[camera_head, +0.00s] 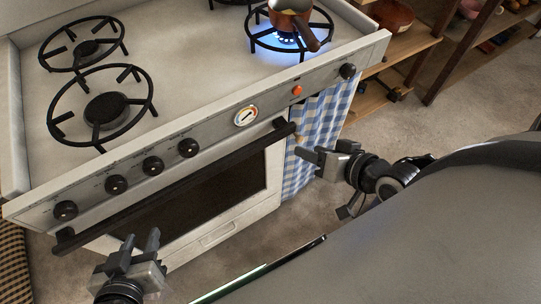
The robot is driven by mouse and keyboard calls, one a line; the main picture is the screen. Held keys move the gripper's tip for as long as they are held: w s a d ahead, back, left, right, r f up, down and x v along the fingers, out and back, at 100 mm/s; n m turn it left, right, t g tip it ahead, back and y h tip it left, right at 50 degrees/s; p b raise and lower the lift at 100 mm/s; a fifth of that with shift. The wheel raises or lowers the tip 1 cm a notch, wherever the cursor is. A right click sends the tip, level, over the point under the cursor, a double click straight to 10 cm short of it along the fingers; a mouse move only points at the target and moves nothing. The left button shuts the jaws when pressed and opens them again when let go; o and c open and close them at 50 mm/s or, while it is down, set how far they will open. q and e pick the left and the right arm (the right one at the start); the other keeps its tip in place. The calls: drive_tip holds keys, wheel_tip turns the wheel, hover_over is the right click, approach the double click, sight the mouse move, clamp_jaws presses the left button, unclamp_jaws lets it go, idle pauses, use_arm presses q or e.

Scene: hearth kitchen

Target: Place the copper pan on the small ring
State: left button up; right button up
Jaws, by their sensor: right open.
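The copper pan (291,8) sits on the right front burner, cut off by the top edge of the head view. Its brown handle (307,34) points toward the stove's front right. A blue flame burns under it. The left rear ring (82,48) looks smaller than the left front ring (101,106); both are bare. My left gripper (141,240) is open and empty, low in front of the oven door, far from the pan. My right gripper (312,155) is open and empty, in front of the checked cloth, below and apart from the pan.
The white stove (190,75) has several black knobs, a dial (246,116) and a red button (297,90) on its front. A dark oven handle bar (180,185) juts out. Wooden shelves (400,60) stand at the right. The stovetop middle is clear.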

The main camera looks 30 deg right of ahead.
drive_tip(key=a+f+n, duration=0.2)
drive_tip(key=a+n, duration=0.4)
drive_tip(key=a, duration=0.5)
drive_tip(key=shift+s+a+f+g+y, duration=0.15)
drive_tip(key=shift+s+f+g+y, duration=0.05)
drive_tip(key=shift+s+g+y, duration=0.1)
drive_tip(key=shift+r+p, duration=0.15)
drive_tip(key=shift+p, duration=0.35)
